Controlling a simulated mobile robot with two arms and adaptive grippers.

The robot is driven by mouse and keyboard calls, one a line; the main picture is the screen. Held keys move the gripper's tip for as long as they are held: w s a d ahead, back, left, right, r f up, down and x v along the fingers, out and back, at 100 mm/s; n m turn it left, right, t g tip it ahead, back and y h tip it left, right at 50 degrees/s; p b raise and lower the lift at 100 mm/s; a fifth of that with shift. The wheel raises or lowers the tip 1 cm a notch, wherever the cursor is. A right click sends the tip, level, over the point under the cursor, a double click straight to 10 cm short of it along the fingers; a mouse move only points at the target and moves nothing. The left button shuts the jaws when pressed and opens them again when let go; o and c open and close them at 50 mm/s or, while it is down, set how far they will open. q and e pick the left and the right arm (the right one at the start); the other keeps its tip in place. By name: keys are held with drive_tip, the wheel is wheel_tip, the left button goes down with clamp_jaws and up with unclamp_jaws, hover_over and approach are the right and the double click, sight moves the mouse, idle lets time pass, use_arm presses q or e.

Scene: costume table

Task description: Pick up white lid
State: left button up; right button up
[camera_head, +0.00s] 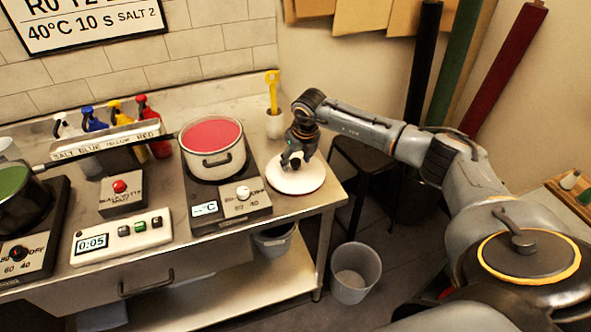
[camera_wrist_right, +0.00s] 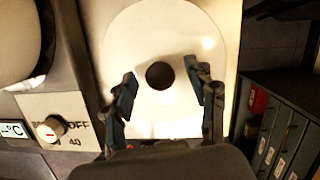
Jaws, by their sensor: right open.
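The white lid (camera_head: 297,180) lies flat at the right end of the table, right of the pot with red liquid. It is round with a dark knob (camera_wrist_right: 160,75) at its centre. My right gripper (camera_head: 293,160) is directly above the lid. In the right wrist view my right gripper (camera_wrist_right: 163,92) is open, with one finger on each side of the knob and a gap to it on both sides. The lid (camera_wrist_right: 165,30) fills the middle of that view. I cannot tell whether the fingertips touch the lid. My left gripper is not in view.
The pot with red liquid (camera_head: 212,148) stands on a hot plate (camera_head: 232,203) left of the lid. A white cup with a yellow tool (camera_head: 274,124) stands behind the lid. The table edge is close on the right. A grey bin (camera_head: 355,272) stands on the floor.

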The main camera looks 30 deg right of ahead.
clamp_jaws()
drive_tip(key=shift+r, duration=0.1)
